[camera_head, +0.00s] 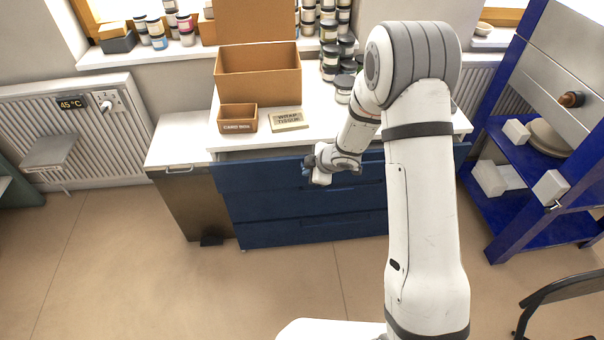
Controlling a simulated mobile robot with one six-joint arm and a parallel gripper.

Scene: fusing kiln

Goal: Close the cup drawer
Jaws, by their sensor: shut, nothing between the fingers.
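A blue drawer cabinet (300,231) stands under a white worktop. Its top drawer (262,177) sits a little out from the worktop's front edge, with a narrow grey strip of its inside showing behind the front. I cannot tell which drawer is the cup drawer, and no cups show inside. The lower drawers look flush with each other. My gripper (313,176) is shut and empty, at the top drawer's front near its middle. I cannot tell whether it touches the front. My wrist and arm hide the right part of the drawer.
On the worktop (188,143) are a large open cardboard box (257,82), a small card box (238,118), a wiper tissue pack (289,119) and several jars. A brown bin unit (193,205) stands left, a blue shelf rack (530,170) right. The floor in front is clear.

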